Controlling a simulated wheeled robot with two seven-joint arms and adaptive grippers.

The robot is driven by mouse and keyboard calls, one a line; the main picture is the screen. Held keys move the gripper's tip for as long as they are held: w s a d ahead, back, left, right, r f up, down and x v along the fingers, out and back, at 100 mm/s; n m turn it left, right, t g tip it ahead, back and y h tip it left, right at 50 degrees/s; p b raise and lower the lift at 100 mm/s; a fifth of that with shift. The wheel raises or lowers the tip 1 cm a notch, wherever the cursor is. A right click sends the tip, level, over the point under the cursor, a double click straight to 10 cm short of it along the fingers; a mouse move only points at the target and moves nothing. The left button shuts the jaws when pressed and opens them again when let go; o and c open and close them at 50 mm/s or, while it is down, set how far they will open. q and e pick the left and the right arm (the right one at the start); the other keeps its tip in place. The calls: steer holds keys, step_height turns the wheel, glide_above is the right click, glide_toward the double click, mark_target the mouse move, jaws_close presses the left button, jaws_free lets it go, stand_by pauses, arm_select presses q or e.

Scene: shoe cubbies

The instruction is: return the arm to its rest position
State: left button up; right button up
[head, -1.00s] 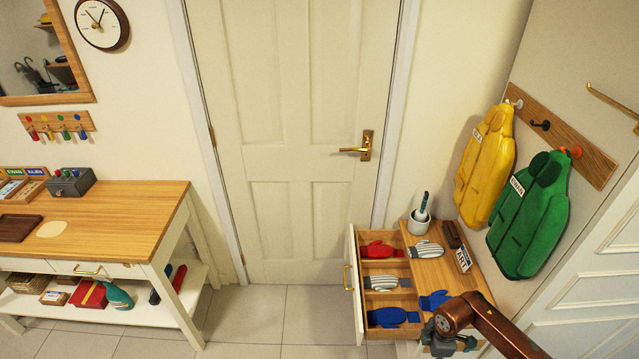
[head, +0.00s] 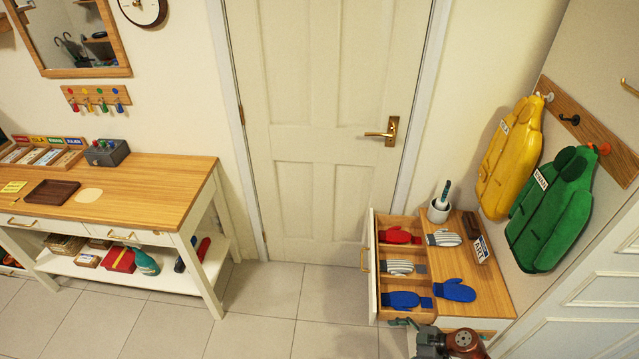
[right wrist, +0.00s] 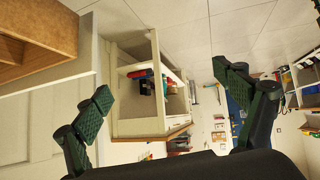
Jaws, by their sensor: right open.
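My right gripper (head: 424,338) is at the bottom edge of the head view, in front of the small cabinet (head: 485,300) with the open drawer. In the right wrist view its two fingers (right wrist: 163,82) are spread wide with nothing between them. Much of the right arm is out of the head view; only a brown joint shows beside the gripper. My left arm and gripper are not in view.
The open drawer (head: 372,285) holds red, striped and blue mittens in compartments. A striped mitten (head: 444,238) and a blue mitten (head: 455,290) lie on the cabinet top. Yellow (head: 510,150) and green (head: 550,210) vests hang at right. Floor (head: 270,310) is clear between bench and cabinet.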

steer(key=d+f+m+t+h, duration=0.3)
steer(key=d+f+m+t, duration=0.35)
steer(key=d+f, duration=0.4)
steer(key=s+d+f+m+g+h+p, duration=0.1)
steer(key=s+d+f+m+h, duration=0.1)
steer(key=s+f, duration=0.45)
steer(key=s+d+f+m+g+h, duration=0.1)
steer(key=s+d+f+m+h, duration=0.15)
steer(key=s+f, duration=0.4)
steer(key=s+a+f+m+g, duration=0.1)
steer(key=s+f, duration=0.4)
steer(key=s, duration=0.7)
steer(key=s+a+f+m+g+h, duration=0.1)
steer(key=s+f+g, duration=0.3)
steer(key=s, duration=0.9)
steer(key=s+a+f+g+h+p, duration=0.1)
steer(key=s+f, duration=0.5)
steer(key=s, duration=0.6)
steer(key=shift+s+a+m+g, duration=0.25)
steer(key=shift+a+m+g, duration=0.15)
steer(key=shift+a+g, duration=0.5)
